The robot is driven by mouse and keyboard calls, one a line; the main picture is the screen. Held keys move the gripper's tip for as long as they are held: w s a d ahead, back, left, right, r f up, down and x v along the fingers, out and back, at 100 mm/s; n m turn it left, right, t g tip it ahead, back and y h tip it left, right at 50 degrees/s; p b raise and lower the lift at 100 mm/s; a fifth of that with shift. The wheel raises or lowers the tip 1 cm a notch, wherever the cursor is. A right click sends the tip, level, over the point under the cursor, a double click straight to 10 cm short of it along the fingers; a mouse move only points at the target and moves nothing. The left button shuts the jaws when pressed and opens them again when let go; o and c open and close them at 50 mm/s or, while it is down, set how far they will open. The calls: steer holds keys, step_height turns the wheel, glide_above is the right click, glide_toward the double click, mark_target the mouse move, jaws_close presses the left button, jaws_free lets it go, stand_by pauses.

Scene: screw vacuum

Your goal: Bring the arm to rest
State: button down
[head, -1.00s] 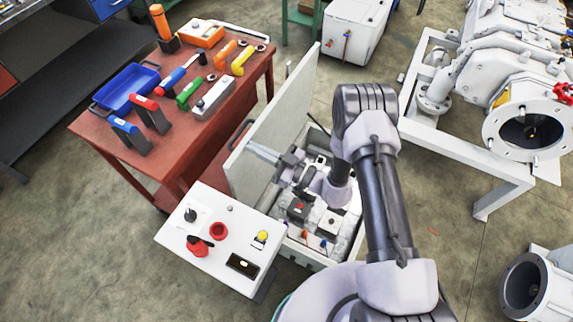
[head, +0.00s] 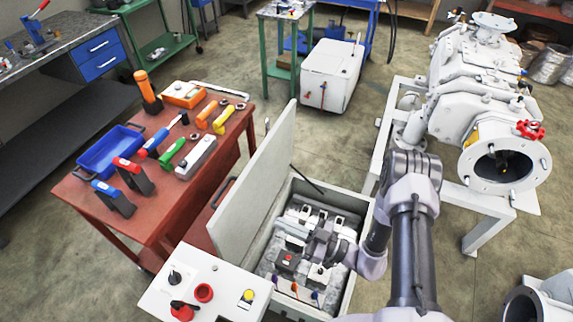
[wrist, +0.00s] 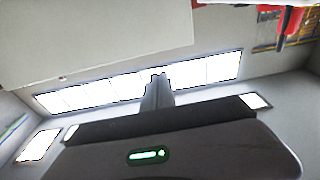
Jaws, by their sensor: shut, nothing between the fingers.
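My arm reaches up from the lower right in the head view, bends at the elbow and folds down towards an open grey cabinet. My gripper (head: 284,225) lies over the cabinet's opening, pointing left towards the raised lid (head: 262,170). In the wrist view my gripper (wrist: 157,82) shows its narrow fingers together, with nothing between them. The wrist camera looks up at bright ceiling lights, and a pale panel fills the upper left. The exact gap between the gripper and the cabinet's contents is hard to tell.
A white control box (head: 225,275) with red and yellow buttons stands before the cabinet (head: 352,290). A red table (head: 130,225) with tools and a blue tray (head: 110,150) is left. A white pump machine (head: 480,90) stands right. Open floor lies behind the cabinet.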

steer(key=s+a+r+n+g+h+b, duration=0.1)
steer(key=s+r+n+g+h, duration=0.35)
steer(key=r+n, duration=0.7)
steer(key=s+r+n+g+h+b, duration=0.1)
steer(key=s+r+n+g, duration=0.5)
steer(key=n, duration=1.1)
steer(key=s+d+r+n+t+h, duration=0.2)
steer(key=d+r+n+t+h, duration=0.2)
steer(key=n, duration=0.8)
steer(key=s+d+r+n+t+h+b, duration=0.1)
steer(key=s+d+r+n+t+h, duration=0.2)
steer(key=d+n+h, duration=0.4)
steer(key=d+r+n+t, duration=0.1)
steer(key=n+t, duration=0.1)
steer(key=n, duration=0.4)
steer(key=shift+d+r, duration=0.15)
steer(key=shift+r, duration=0.2)
